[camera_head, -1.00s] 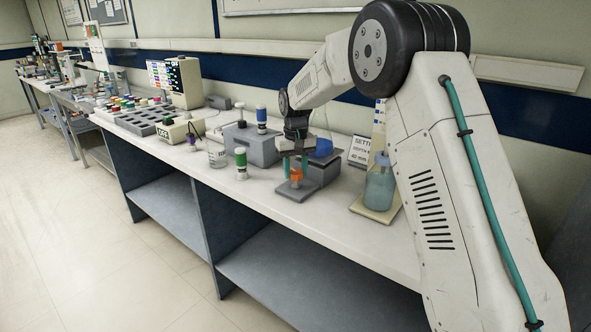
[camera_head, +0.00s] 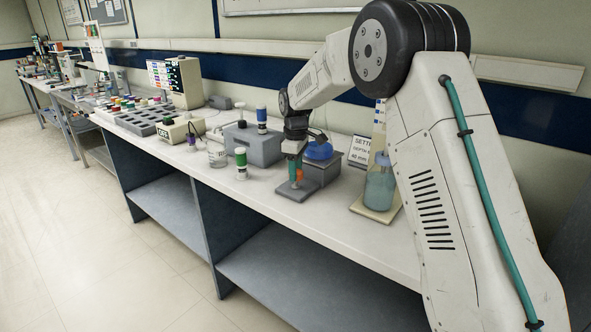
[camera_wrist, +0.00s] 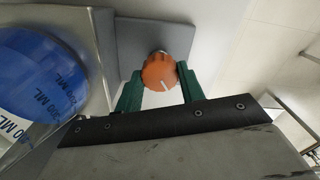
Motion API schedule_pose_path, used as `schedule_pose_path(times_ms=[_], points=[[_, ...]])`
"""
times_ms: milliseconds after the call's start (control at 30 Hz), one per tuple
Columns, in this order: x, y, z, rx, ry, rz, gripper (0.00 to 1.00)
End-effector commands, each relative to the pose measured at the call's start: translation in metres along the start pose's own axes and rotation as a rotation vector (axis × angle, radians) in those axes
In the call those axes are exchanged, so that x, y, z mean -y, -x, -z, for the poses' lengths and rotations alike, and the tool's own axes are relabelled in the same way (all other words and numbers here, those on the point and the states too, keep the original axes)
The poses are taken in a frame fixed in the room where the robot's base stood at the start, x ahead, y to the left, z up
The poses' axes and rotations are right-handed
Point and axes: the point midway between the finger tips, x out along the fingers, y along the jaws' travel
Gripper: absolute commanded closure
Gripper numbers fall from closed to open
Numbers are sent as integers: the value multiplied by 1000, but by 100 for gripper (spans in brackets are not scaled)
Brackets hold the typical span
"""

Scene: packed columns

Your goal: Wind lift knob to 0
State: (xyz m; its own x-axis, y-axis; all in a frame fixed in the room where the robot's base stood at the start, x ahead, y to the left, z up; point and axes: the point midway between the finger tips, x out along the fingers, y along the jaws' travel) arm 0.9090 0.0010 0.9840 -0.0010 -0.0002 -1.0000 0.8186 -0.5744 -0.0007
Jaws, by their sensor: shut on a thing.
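In the head view the knob (camera_head: 299,175) is partly hidden by the fingers. My gripper (camera_wrist: 157,86) has green fingers on both sides of the knob and is shut on it. In the head view my gripper (camera_head: 294,172) reaches down from above. No scale or zero mark is readable around the knob.
A sign (camera_head: 360,151) and a bottle on a cream stand (camera_head: 380,185) are to the right. The bench front (camera_head: 270,205) is clear.

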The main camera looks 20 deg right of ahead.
Motion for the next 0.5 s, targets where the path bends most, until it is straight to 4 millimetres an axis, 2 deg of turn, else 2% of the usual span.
schedule_pose_path(times_ms=[200, 500], points=[[-1, 2, 1, -4, 121, -5, 84], [-1, 3, 1, -4, 200, -6, 84]])
